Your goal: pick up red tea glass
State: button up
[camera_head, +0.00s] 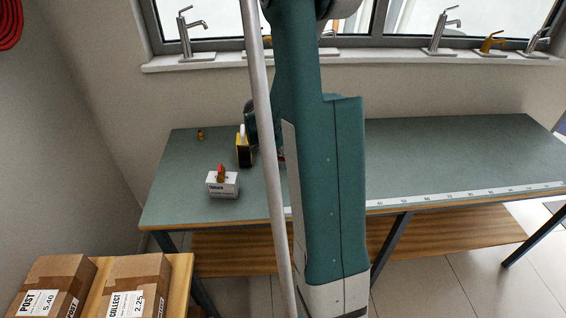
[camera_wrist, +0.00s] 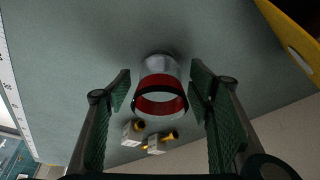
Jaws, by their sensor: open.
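The red tea glass (camera_wrist: 160,83) is a clear glass with a red band at its rim, seen in the wrist view with its round mouth facing the camera. It stands on the grey-green bench top (camera_wrist: 95,35). My gripper (camera_wrist: 161,78) is open, with one green-padded finger on each side of the glass. Gaps show between the glass and both fingers. In the head view my arm hides most of the glass and the gripper; only a small reddish bit shows beside the arm.
A yellow-and-black object (camera_head: 244,150) stands left of my arm; a yellow edge (camera_wrist: 292,40) shows close by in the wrist view. A ruler strip (camera_head: 460,196) runs along the front edge. The bench's right side is clear.

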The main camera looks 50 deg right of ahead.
jog(key=shift+f, duration=0.1)
dwell(0.5)
jog(key=c, duration=0.9)
